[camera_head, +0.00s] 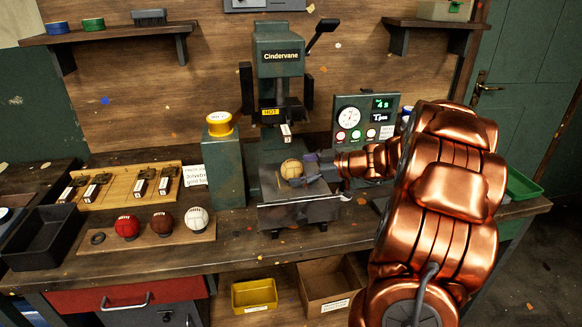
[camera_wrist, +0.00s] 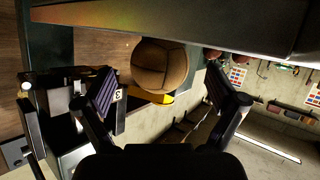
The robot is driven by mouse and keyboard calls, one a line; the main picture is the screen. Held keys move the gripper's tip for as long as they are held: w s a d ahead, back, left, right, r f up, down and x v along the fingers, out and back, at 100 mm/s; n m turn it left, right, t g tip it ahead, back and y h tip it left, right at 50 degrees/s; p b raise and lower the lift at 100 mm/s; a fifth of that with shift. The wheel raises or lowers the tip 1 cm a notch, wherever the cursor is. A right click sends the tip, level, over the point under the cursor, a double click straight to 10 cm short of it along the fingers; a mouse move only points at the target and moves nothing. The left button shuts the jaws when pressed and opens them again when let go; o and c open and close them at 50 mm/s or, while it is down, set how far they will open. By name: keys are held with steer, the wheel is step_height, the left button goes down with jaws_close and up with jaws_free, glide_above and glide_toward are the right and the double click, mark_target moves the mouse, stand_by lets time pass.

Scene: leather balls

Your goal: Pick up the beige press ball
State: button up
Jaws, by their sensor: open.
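The beige press ball (camera_head: 291,168) rests on the bed of the green press (camera_head: 277,62), under its head. My gripper (camera_head: 307,170) reaches in from the right, with its fingers close to the ball's right side. In the wrist view the ball (camera_wrist: 160,64) appears brownish and lies ahead, framed between the two spread fingers of my gripper (camera_wrist: 161,76). The fingers are open, with a visible gap on either side of the ball. No grip on it shows.
A wooden board (camera_head: 104,246) at left holds a red ball (camera_head: 127,226), a brown ball (camera_head: 162,223) and a white ball (camera_head: 197,219). A green post with a yellow top (camera_head: 220,124) stands left of the press. A gauge panel (camera_head: 363,118) stands right, close to my arm.

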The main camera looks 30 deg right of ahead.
mark_target(292, 170)
steer(key=shift+p+x, duration=0.35)
steer(key=shift+x, duration=1.2)
steer(key=shift+r, duration=0.1)
steer(key=c, duration=1.3)
